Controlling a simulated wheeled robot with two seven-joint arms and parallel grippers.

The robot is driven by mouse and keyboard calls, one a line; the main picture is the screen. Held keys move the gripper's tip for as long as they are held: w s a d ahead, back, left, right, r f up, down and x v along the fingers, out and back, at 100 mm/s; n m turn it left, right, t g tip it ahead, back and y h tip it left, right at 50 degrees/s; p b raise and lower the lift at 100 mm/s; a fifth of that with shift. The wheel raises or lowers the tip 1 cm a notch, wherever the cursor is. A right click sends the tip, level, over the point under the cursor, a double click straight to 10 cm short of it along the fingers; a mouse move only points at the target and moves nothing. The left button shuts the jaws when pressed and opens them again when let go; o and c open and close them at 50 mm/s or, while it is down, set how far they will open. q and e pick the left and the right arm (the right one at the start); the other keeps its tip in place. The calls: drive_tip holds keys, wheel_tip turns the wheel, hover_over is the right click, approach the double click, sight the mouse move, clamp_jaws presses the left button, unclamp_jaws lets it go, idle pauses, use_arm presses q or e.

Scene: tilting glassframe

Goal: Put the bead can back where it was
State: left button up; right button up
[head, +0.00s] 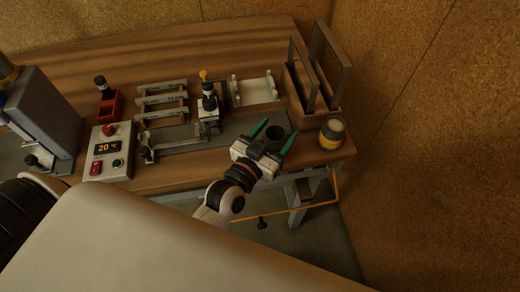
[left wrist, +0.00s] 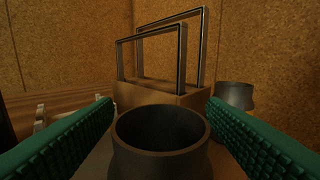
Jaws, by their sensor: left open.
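A dark, round, open-topped can (head: 275,138), which I take for the bead can, stands upright at the bench's front right. In the left wrist view the can (left wrist: 160,134) is low in the middle, its mouth dark and its contents not visible. My left gripper (head: 280,128) is open, with its green fingers on either side of the can. In the left wrist view a gap shows between the can and each finger of the gripper (left wrist: 160,112). My right gripper is not in view.
A yellow-banded can (head: 331,134) stands close on the right, near the bench corner. A wooden rack (head: 329,118) with upright frames is just behind. A clamp fixture (head: 208,105), a white cradle (head: 257,89) and a control box (head: 107,150) stand to the left.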

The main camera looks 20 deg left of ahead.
use_arm(q)
drive_tip(key=s+a+b, duration=0.1)
drive_tip(key=s+a, duration=0.1)
drive_tip(key=s, duration=0.8)
drive_tip(key=shift+s, duration=0.15)
